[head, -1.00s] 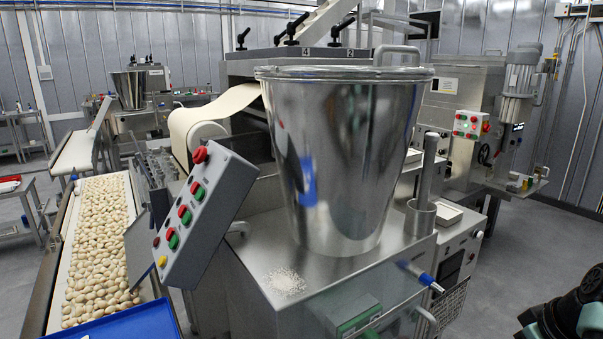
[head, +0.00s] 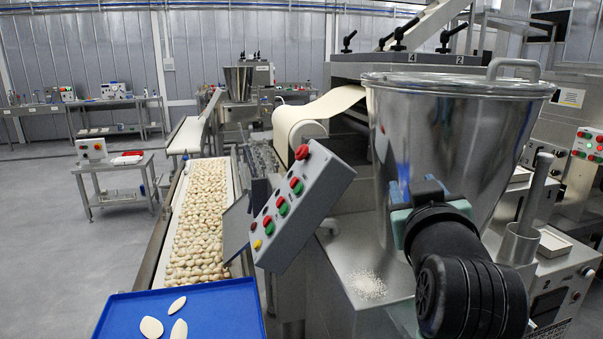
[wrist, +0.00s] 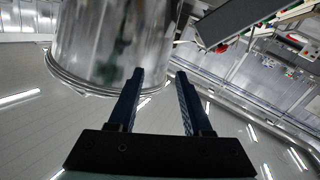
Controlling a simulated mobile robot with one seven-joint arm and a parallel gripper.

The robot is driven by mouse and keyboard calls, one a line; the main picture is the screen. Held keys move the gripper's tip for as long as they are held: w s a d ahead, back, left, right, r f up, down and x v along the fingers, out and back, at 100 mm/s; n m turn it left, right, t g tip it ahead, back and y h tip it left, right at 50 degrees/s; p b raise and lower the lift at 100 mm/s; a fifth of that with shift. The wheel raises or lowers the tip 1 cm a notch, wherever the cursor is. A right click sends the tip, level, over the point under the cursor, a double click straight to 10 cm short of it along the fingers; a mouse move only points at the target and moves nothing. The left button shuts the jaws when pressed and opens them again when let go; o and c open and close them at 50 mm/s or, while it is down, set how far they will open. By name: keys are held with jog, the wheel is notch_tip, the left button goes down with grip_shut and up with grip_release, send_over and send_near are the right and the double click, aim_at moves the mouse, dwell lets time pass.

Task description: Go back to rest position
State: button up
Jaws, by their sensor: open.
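My gripper (wrist: 160,82) is open in the wrist view, with its two dark fingers apart and nothing between them. In the head view my black arm reaches up at the right, in front of the steel hopper (head: 440,130); the fingers are hard to make out there. The hopper is a shiny lidded bucket on the machine top, and it also shows in the wrist view (wrist: 110,45) just beyond the fingers. I cannot tell whether the gripper touches it.
A tilted button panel (head: 303,205) stands left of the hopper. A belt of filled pasta (head: 200,215) runs beside it, with a blue tray (head: 215,310) holding three pale pieces in front. White powder (head: 368,286) lies on the machine top. Open floor is at the left.

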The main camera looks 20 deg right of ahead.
jog(key=s+a+r+n+t+y, duration=0.1)
jog(key=a+r+t, duration=0.2)
jog(key=a+r, duration=0.45)
jog(key=s+a+r+t+y, duration=0.2)
jog(key=a+r+t, duration=0.25)
jog(key=a, duration=0.55)
jog(key=s+a+r+n+t+y+p, duration=0.1)
jog(key=s+a+r+t+y, duration=0.3)
jog(key=s+a+r, duration=0.4)
jog(key=s+a+y, duration=0.1)
jog(key=a, duration=0.2)
jog(key=shift+s+a+r+n, duration=0.3)
jog(key=shift+s+a+r, duration=0.05)
jog(key=shift+s, duration=0.05)
jog(key=shift+t, duration=0.25)
